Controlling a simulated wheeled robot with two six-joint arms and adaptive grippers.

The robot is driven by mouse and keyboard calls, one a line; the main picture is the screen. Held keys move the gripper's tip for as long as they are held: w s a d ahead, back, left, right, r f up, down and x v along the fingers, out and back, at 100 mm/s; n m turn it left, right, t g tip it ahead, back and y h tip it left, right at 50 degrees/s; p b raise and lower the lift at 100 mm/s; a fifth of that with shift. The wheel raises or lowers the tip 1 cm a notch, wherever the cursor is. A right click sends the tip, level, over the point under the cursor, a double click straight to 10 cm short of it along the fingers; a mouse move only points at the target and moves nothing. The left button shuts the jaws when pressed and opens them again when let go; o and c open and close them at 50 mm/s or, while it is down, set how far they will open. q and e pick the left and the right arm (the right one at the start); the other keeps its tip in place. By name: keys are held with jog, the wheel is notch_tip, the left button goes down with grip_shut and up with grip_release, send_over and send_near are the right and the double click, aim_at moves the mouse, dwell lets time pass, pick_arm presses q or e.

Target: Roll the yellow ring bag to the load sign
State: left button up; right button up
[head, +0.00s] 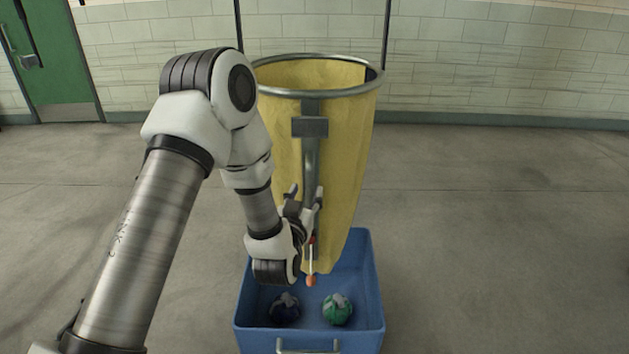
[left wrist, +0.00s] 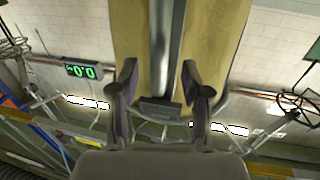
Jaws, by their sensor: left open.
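The yellow ring bag (head: 343,160) hangs upright in the head view, with a round metal ring (head: 372,84) at its mouth. A grey upright bar (head: 311,160) with a small box (head: 310,127) runs down its front. My left gripper (head: 305,196) is open at the lower part of this bar. In the left wrist view, my left gripper (left wrist: 159,75) has its fingers apart, one on each side of the grey bar (left wrist: 160,40) against the yellow cloth (left wrist: 215,40). I cannot tell whether they touch it. I cannot make out a load sign. My right gripper is out of view.
A blue cart (head: 366,285) with a metal handle stands below the bag and holds a dark bundle (head: 285,308) and a green bundle (head: 337,309). An orange toggle (head: 311,281) hangs by the bag's bottom. A green digital display (left wrist: 82,72) shows in the left wrist view. Floor right of the cart is clear.

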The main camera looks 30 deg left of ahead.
aim_at(309, 186)
pick_arm(q)
jog(key=x, duration=0.2)
jog(key=p+x, duration=0.1)
jog(key=shift+w+r, duration=0.3)
jog(key=shift+w+a+f, duration=0.2)
jog(key=shift+w+f, duration=0.05)
jog(key=shift+w, duration=0.05)
jog(key=shift+s+r, duration=0.1)
grip_shut()
jog(key=shift+d, duration=0.1)
